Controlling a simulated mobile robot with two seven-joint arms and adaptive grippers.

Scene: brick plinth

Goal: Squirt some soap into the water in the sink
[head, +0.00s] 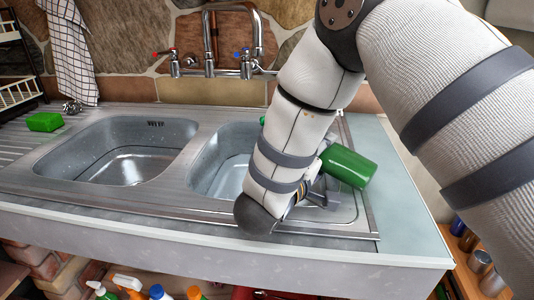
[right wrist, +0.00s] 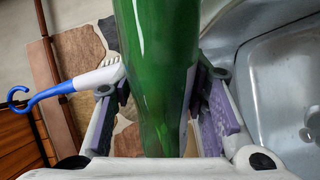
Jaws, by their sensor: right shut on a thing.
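My right gripper (head: 318,190) is shut on a green bottle (head: 348,166) above the right end of the sink unit. The bottle is tipped well over, and its middle is hidden behind my forearm. A small bit of green shows at the forearm's left edge, over the right basin. In the right wrist view the bottle (right wrist: 160,60) stands between the purple-padded fingers. The sink has a left basin (head: 125,150) and a right basin (head: 222,160), partly covered by my arm. The left basin's floor looks shiny; I cannot tell how much water is in either. My left gripper is not in view.
A tap (head: 210,68) with red and blue handles stands behind the basins. A green sponge (head: 44,122) lies on the left drainer. A white and blue brush (right wrist: 75,85) shows in the right wrist view. Several bottles stand below the counter.

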